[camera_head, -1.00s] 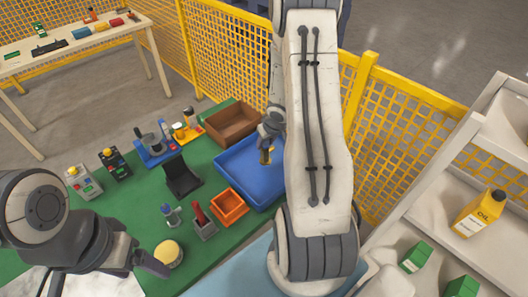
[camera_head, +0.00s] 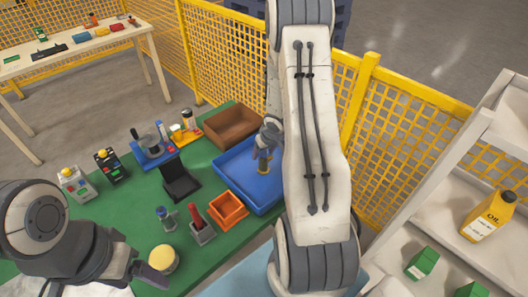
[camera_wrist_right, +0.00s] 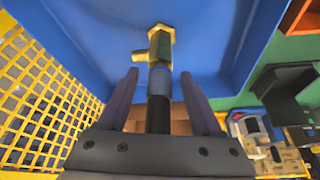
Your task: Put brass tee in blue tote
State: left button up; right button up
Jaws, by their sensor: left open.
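The brass tee (camera_head: 263,168) is inside the blue tote (camera_head: 232,163), standing roughly upright over its floor; whether it touches the floor is unclear. In the right wrist view the tee (camera_wrist_right: 155,48) shows its brass end and side branch beyond the fingertips, with a blue-grey band and a black stem running back between the fingers. My right gripper (camera_wrist_right: 160,72) is around this stem, with a visible gap on each side. In the head view my right gripper (camera_head: 267,140) reaches down into the tote. My left gripper (camera_head: 103,284) is open and empty at the lower left.
An orange bin (camera_head: 228,224) and a brown bin (camera_head: 232,108) stand beside the tote. A red-handled item (camera_head: 199,225), a black stand (camera_head: 180,190) and a round yellow-topped item (camera_head: 162,260) are on the green mat. Yellow mesh fencing (camera_head: 360,110) runs behind.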

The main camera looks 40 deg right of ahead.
jog(key=shift+r+p, duration=0.35)
jog(key=shift+r, duration=0.15)
jog(key=d+p+v, duration=0.1)
jog(key=p+v, duration=0.6)
jog(key=v, duration=0.4)
jog(key=a+r+n, duration=0.1)
jog(key=a+r, duration=0.3)
jog(key=a, duration=0.3)
jog(key=s+a+r+n+g, duration=0.1)
jog(key=a+r+n, duration=0.15)
jog(key=a, duration=0.35)
jog(key=a+r+n, duration=0.1)
jog(key=a+r, duration=0.3)
jog(key=a, duration=0.3)
jog(key=s+a+r+n+g+y+b, duration=0.1)
jog(key=s+a+n+g+b, duration=0.2)
jog(key=s+a, duration=1.1)
jog(key=shift+s+a+r+n+g+y+b, duration=0.35)
jog(key=shift+s+n+b, duration=0.45)
jog(key=shift+s, duration=1.45)
jog(key=shift+d, duration=0.1)
